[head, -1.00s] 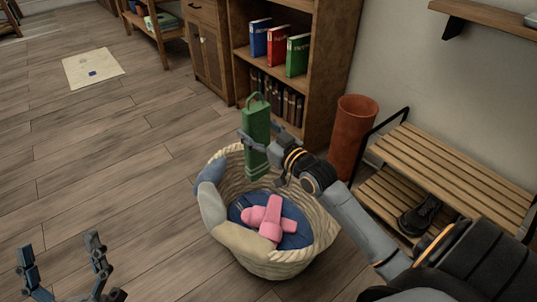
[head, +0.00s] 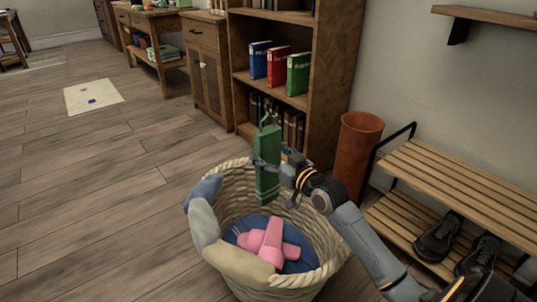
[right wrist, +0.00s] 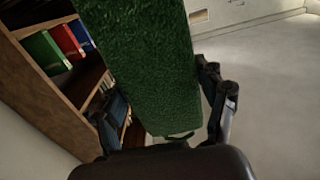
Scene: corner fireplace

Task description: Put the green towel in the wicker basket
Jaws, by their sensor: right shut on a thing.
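The green towel (head: 267,166) is a long folded bundle with a loop at its top, hanging upright. My right gripper (head: 268,172) is shut on it, and the towel's lower end is over the wicker basket (head: 319,232), near its back rim. In the right wrist view the towel (right wrist: 150,65) fills the middle, between the fingers of my right gripper (right wrist: 168,105). The basket holds a pink item (head: 268,242) on blue cloth, with pale and blue cloth draped over its left rim. My left gripper is out of the head view.
A wooden bookshelf (head: 335,75) with colored binders stands behind the basket. A terracotta cylinder (head: 357,150) and a slatted shoe rack (head: 450,195) with dark shoes stand to the right. The wooden floor on the left is open, with a pale mat (head: 93,96) farther back.

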